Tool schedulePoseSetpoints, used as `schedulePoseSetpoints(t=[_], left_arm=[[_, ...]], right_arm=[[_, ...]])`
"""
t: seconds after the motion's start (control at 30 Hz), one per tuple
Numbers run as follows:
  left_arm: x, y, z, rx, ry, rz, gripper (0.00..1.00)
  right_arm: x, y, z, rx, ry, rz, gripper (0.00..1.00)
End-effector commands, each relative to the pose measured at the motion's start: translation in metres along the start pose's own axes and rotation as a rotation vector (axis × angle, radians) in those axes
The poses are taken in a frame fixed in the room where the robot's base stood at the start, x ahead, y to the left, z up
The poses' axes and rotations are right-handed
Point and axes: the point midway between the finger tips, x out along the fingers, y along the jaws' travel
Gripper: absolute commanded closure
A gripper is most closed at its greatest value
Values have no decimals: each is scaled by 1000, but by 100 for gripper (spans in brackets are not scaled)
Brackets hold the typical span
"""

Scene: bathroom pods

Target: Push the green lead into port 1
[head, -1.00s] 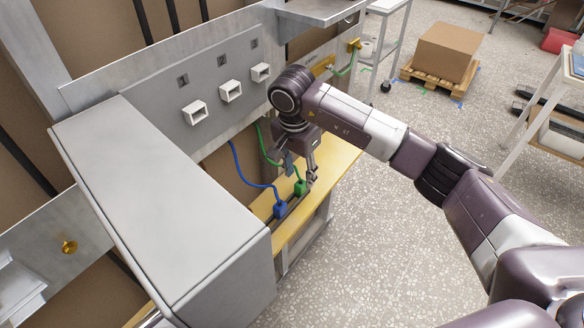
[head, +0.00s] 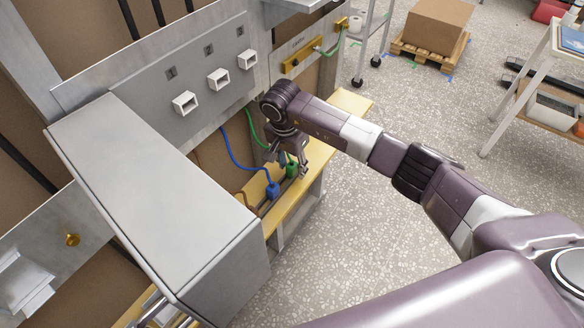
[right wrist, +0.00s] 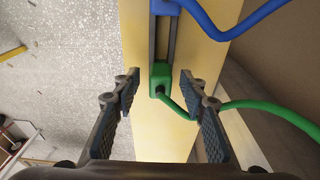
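The green lead's plug (head: 291,170) stands in a dark rail on the yellow shelf, and its cable rises behind my right gripper. My right gripper (head: 288,164) is open, pointing down at the green plug. In the right wrist view the green plug (right wrist: 160,75) shows between the spread fingertips (right wrist: 160,73), with a gap on each side. The green cable (right wrist: 270,106) runs off to the right, passing by the right finger. My left gripper is not in view.
A blue lead's plug (head: 272,190) stands close to the green one in the same rail. A large grey cabinet (head: 150,190) juts out at the left. A brass-coloured bar (head: 302,55) with another green cable is further along the wall. Speckled floor is open at the right.

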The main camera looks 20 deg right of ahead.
Motion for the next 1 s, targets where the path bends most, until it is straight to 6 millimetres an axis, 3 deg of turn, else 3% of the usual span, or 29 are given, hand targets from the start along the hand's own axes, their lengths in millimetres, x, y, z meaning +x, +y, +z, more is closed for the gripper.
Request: schedulePoseSetpoints(t=[0.03,0.37,0.73,1.0], left_arm=[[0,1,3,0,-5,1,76],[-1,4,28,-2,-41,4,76],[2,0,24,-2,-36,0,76],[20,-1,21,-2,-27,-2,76]], right_arm=[[0,0,0,0,0,0,63],[0,0,0,1,0,0,99],[-7,-1,-2,2,1,-3,100],[-56,-1,-10,1,4,-5,100]])
